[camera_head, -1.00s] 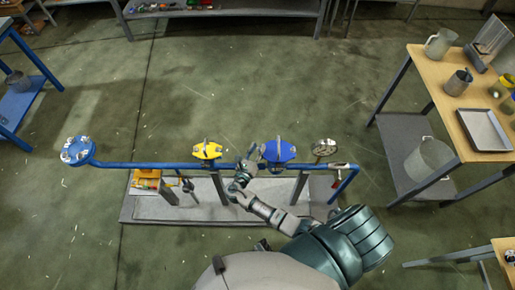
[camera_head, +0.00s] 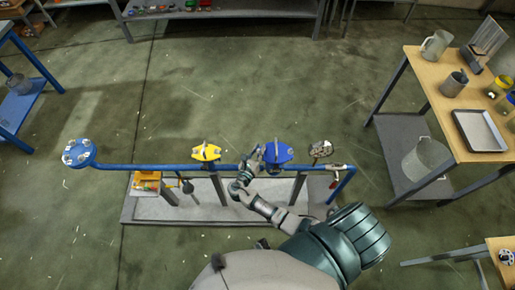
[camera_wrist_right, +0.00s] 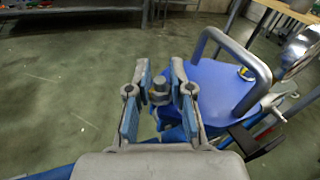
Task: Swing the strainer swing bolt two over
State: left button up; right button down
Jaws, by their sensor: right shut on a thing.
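The strainer is the blue-lidded body (camera_head: 278,152) on the blue pipe, right of centre in the head view. In the right wrist view its blue lid (camera_wrist_right: 217,82) carries a grey arched handle (camera_wrist_right: 240,45). My right gripper (camera_head: 252,160) is at the left side of the strainer. In the wrist view its blue-padded fingers (camera_wrist_right: 160,88) are shut on a grey swing bolt (camera_wrist_right: 159,90) with a round head, beside the lid's edge. The bolt's lower part is hidden between the fingers. My left gripper is not in view.
A yellow-lidded fitting (camera_head: 207,152) stands left along the blue pipe (camera_head: 145,167), with a blue flange (camera_head: 78,153) at its far left end. A round metal gauge or wheel (camera_head: 321,149) is right of the strainer. A wooden-topped table (camera_head: 430,65) stands at right.

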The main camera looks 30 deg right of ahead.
jog(key=shift+s+d+r+m+y+p, duration=0.2)
jog(key=shift+d+r+m+y+p, duration=0.15)
jog(key=shift+m+p, duration=0.4)
jog(key=shift+s+d+f+m+p, duration=0.15)
jog(key=shift+d+f+m+p, duration=0.05)
jog(key=shift+m+p, duration=0.1)
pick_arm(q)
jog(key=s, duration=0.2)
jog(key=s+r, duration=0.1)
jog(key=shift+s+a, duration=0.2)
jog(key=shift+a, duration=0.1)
pick_arm(e)
jog(key=shift+f, duration=0.1)
jog(key=c, duration=1.2)
grip_release()
jog(key=shift+c, duration=0.2)
jog(key=v, duration=1.2)
